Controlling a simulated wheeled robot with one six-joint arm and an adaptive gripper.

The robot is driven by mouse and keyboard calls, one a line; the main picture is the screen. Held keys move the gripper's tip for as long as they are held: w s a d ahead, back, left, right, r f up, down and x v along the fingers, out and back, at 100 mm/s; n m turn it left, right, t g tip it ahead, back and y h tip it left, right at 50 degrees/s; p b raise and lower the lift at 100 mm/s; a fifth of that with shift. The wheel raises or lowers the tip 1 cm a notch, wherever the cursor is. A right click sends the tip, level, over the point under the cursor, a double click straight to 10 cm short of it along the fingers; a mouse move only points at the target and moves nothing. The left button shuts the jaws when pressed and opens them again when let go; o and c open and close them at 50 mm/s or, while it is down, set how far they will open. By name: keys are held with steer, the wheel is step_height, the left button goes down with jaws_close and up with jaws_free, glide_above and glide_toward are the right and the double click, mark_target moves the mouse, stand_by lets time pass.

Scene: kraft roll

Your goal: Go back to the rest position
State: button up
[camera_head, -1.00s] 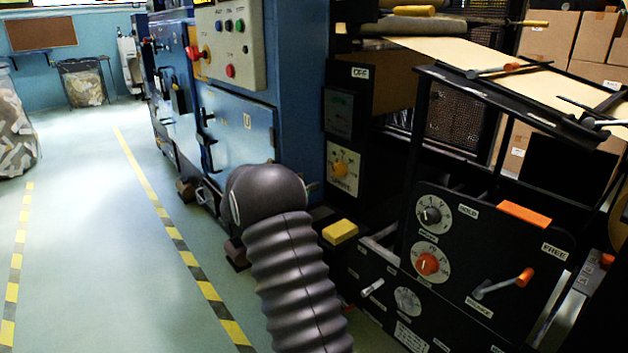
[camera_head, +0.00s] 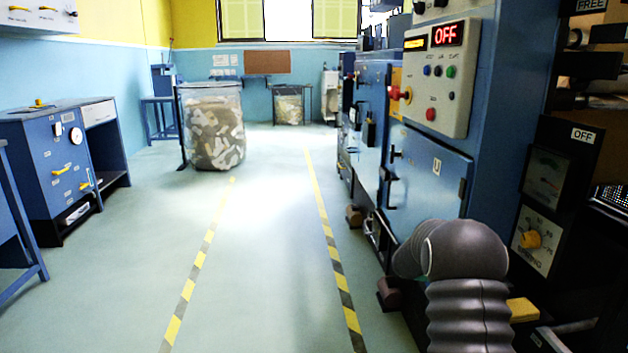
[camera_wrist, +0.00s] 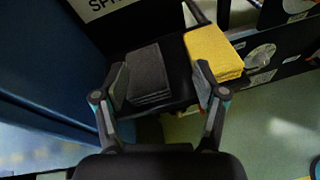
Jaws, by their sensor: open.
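My gripper (camera_wrist: 161,92) is open in the wrist view, its two fingers spread apart with nothing held between them. Behind the fingers lies a dark grey block (camera_wrist: 149,72) on a black surface. A yellow block (camera_wrist: 214,52) lies at the right fingertip; I cannot tell whether they touch. In the head view my arm's dark ribbed sleeve stands at the lower right, and the gripper itself does not show. A yellow block (camera_head: 522,310) shows just right of the sleeve.
The blue machine (camera_head: 430,170) with its lit OFF display (camera_head: 447,33) stands close on the right. A blue bench (camera_head: 60,165) stands left. A clear bin of scraps (camera_head: 213,130) stands farther back. Striped yellow-black floor lines (camera_head: 335,260) border a clear aisle.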

steer(key=s+a+f+m+g+y, duration=0.2)
steer(key=s+a+m+y, duration=0.65)
steer(key=s+a, duration=0.55)
steer(key=s+a+r+m+t+y, duration=0.3)
steer(key=s+a+r, duration=0.3)
steer(key=s, duration=0.5)
steer(key=s+a+r+m+t+y, duration=0.3)
steer(key=s+a+r, duration=0.3)
steer(key=s+a, duration=0.4)
steer(key=shift+s+a+r+t, duration=0.15)
steer(key=shift+s+r+t, duration=0.05)
steer(key=shift+s+t, duration=0.7)
steer(key=shift+m, duration=0.25)
